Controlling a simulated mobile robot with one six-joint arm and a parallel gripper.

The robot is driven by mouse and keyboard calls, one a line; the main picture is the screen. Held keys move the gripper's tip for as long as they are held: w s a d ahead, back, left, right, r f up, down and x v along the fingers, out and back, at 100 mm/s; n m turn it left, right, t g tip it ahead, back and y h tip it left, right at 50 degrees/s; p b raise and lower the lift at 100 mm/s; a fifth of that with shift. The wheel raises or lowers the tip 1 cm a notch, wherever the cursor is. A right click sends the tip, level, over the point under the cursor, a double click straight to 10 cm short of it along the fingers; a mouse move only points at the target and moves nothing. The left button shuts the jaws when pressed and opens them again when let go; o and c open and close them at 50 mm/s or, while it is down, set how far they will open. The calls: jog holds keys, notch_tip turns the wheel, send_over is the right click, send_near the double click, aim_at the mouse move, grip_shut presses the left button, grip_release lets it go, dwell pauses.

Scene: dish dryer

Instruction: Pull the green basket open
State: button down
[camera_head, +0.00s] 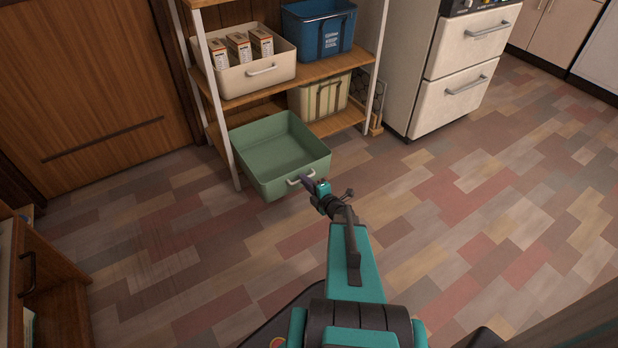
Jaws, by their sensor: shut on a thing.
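The green basket (262,142) is on the lower shelf of a wooden rack and sticks out well past the shelf's front edge over the floor. It looks empty inside. A pale handle (293,182) is on its front face. My gripper (306,180) is at the right end of this handle and is shut on it. The fingertips are small and partly hidden in this view. My arm reaches up to the basket from the bottom of the picture.
The rack (333,122) also holds a cream basket (228,85) with boxes, a blue bin (318,33) and a striped basket (318,97). A white drawer unit (455,95) stands right. A wooden cabinet (50,290) is at lower left. The tiled floor (180,260) before the basket is clear.

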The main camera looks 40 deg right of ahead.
jog(key=shift+s+d, duration=0.1)
jog(key=shift+d, duration=0.1)
jog(key=c, duration=1.8)
grip_release()
jog(key=shift+c, duration=0.2)
jog(key=shift+a, duration=0.1)
jog(key=shift+a, duration=0.1)
jog(key=p+v, duration=0.3)
jog(key=v, duration=1)
jog(key=shift+s, duration=0.3)
jog(key=shift+r, duration=0.1)
jog(key=shift+a, duration=0.1)
